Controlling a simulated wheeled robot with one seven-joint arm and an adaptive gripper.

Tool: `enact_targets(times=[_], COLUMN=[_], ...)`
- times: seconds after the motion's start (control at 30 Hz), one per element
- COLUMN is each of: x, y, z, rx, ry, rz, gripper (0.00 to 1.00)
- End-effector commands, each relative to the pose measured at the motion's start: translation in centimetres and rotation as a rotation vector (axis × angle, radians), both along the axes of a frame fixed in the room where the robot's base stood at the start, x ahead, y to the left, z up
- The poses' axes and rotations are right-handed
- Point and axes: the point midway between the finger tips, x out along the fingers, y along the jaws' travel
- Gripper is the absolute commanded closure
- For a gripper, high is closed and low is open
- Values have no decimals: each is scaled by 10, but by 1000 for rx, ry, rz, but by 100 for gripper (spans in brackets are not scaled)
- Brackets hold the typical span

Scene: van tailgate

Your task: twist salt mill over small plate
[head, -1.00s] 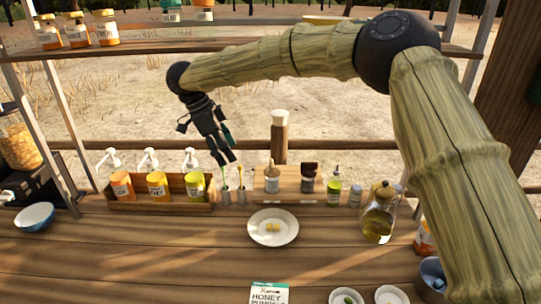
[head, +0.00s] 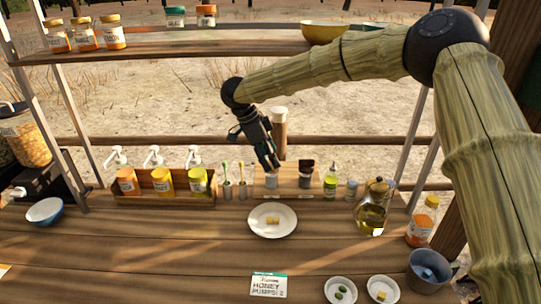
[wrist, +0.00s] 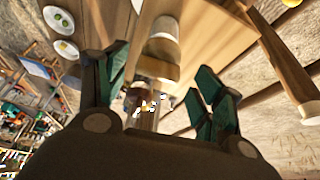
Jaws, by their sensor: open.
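The small jar that looks like the salt mill (head: 271,182) stands upright on the low wooden stand. Its pale body shows below my fingers, and its top is hidden behind them in the head view. In the wrist view this pale jar with a tan wooden top (wrist: 156,62) lies between my open fingers. My gripper (head: 271,164) points down at its top; I cannot tell whether they touch. It also shows in the wrist view (wrist: 165,85). The small white plate (head: 288,231) lies in front of the stand, with a few yellow cubes (head: 272,220) on it.
A dark-topped jar (head: 306,176) is right of the mill. A tall brown cylinder with a cream top (head: 280,132) stands behind. Brush cups (head: 227,190) and a box of pump bottles (head: 161,184) are left. An oil jug (head: 375,211) is right.

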Motion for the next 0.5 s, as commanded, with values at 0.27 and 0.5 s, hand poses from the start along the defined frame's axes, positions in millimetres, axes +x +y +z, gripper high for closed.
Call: enact_targets(times=[0.27,0.5], x=[0,0], y=[-5,-4], z=[-10,-10], rx=[0,0], ry=[0,0], rz=[0,0], gripper=[32,39])
